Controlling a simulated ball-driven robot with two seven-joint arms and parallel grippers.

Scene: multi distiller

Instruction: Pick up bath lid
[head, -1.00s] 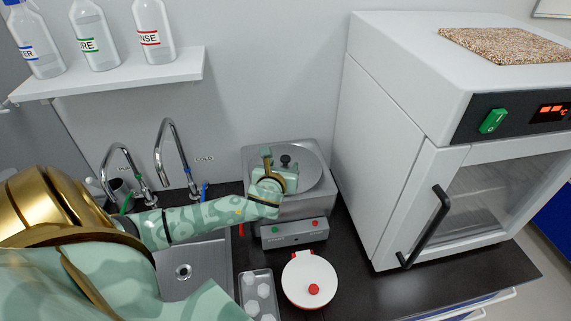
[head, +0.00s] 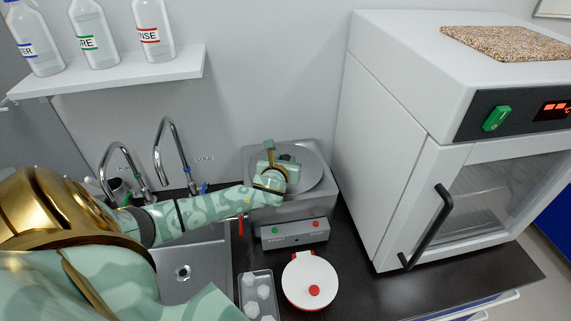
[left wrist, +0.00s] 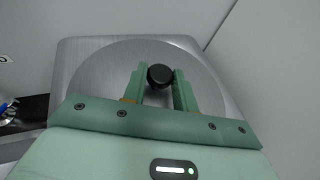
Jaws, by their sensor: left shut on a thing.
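The bath lid (head: 315,170) is a round grey metal disc on top of the square metal bath (head: 311,209). In the left wrist view the lid (left wrist: 108,72) fills much of the picture, with a black knob (left wrist: 160,75) at its middle. My left gripper (left wrist: 158,84) is above the lid with its two green fingers on either side of the knob, shut on it. In the head view the left gripper (head: 286,172) covers the knob. The lid lies level on the bath, and I cannot tell any gap under it. My right gripper is not in view.
A large white oven (head: 400,130) stands close on the right of the bath. A white pan with a red knob (head: 309,281) and a tray of white pieces (head: 259,293) are in front. Two taps and a sink (head: 195,268) are at left. A bottle shelf (head: 120,77) hangs above.

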